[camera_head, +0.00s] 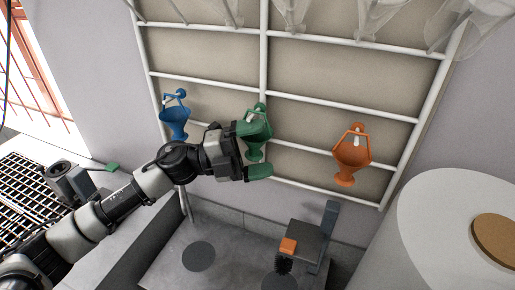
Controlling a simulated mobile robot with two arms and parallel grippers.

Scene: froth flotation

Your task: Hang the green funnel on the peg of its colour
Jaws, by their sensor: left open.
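The green funnel (260,131) hangs by its loop at the green peg (260,107) on the middle of the rack, with its spout pointing down. My left gripper (256,151) reaches in from the left and is open, one finger at the funnel's left side and the other below by the spout. The gripper partly hides the funnel's left side. I cannot tell whether the fingers touch it. My right gripper is not in view.
A blue funnel (174,122) hangs at the left and an orange funnel (352,155) at the right of the white-barred rack (322,105). Clear glassware hangs above. Below is a grey basin with a grey stand (318,240). A large white cylinder (440,235) stands at right.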

